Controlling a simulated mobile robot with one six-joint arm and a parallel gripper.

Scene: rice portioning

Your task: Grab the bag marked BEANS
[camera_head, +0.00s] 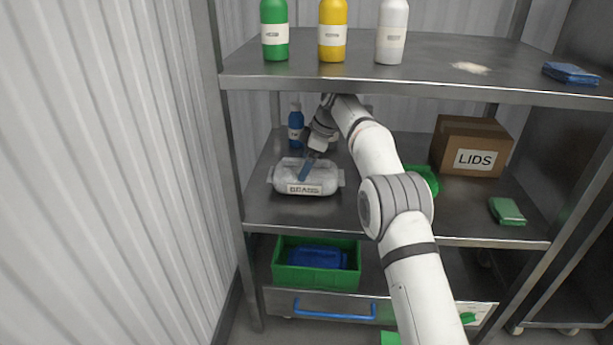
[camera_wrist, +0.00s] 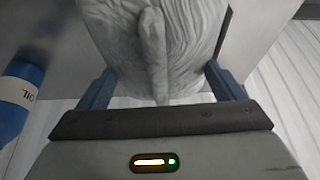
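A pale, translucent bag (camera_head: 290,175) lies on the middle shelf at the left in the head view. Its front label is small and blurred but looks like BEANS. My gripper (camera_head: 306,168) is over the bag's top, with a blue finger against or just in front of it. In the wrist view the wrinkled grey-white bag (camera_wrist: 180,45) fills the space beyond and between the two blue fingers of my gripper (camera_wrist: 160,88). The fingers are wide apart, one on each side of the bag. I cannot tell whether they touch it.
A blue OIL bottle (camera_head: 296,125) stands behind the bag; it also shows in the wrist view (camera_wrist: 18,95). A LIDS box (camera_head: 460,140), a green container (camera_head: 427,180) and a green cloth (camera_head: 507,211) are to the right. The upper shelf (camera_head: 430,75) hangs above my arm.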

